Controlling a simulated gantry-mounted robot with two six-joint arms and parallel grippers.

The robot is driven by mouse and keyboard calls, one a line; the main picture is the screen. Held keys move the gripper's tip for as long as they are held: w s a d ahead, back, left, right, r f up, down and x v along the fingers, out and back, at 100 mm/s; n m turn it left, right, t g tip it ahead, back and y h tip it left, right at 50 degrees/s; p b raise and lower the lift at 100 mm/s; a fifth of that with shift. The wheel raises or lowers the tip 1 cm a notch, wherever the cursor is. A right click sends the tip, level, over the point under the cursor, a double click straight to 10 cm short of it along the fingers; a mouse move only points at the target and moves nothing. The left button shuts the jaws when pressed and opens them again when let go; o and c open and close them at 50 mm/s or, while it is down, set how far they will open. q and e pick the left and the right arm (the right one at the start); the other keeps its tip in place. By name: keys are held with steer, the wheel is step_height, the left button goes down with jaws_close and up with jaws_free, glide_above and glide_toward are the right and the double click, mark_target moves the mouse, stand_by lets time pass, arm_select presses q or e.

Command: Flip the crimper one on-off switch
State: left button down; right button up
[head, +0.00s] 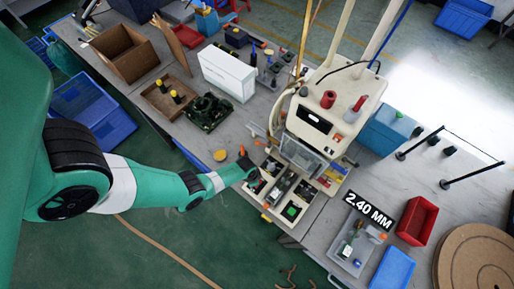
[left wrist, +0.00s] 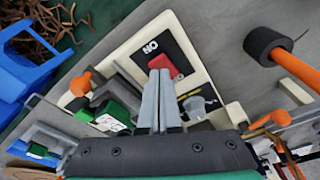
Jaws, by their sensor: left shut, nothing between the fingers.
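The crimper (head: 345,93) is a cream machine at the middle right of the head view, with a cream base at its front. In the left wrist view a red switch (left wrist: 174,65) sits on a black plate (left wrist: 150,45) with partly readable white lettering, set in a cream panel (left wrist: 185,30). My left gripper (left wrist: 160,76) is shut and empty. Its fingertips overlap the left part of the red switch; I cannot tell if they touch it. In the head view my left gripper (head: 254,174) is at the left edge of the crimper's base, and the switch is not distinguishable there. My right gripper is not in view.
An orange rod with a black knob (left wrist: 267,42) stands right of the panel in the left wrist view. Orange-handled parts and a green block (left wrist: 114,115) crowd the left. A white box (head: 228,72) and a red bin (head: 417,220) stand on the tables.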

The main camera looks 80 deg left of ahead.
arm_select(q)
steer(key=shift+f+b, duration=1)
stand_by(0.8)
steer(key=shift+r, duration=0.1)
step_height(320, 180, up, 7)
steer(key=p, duration=0.7)
stand_by(0.3)
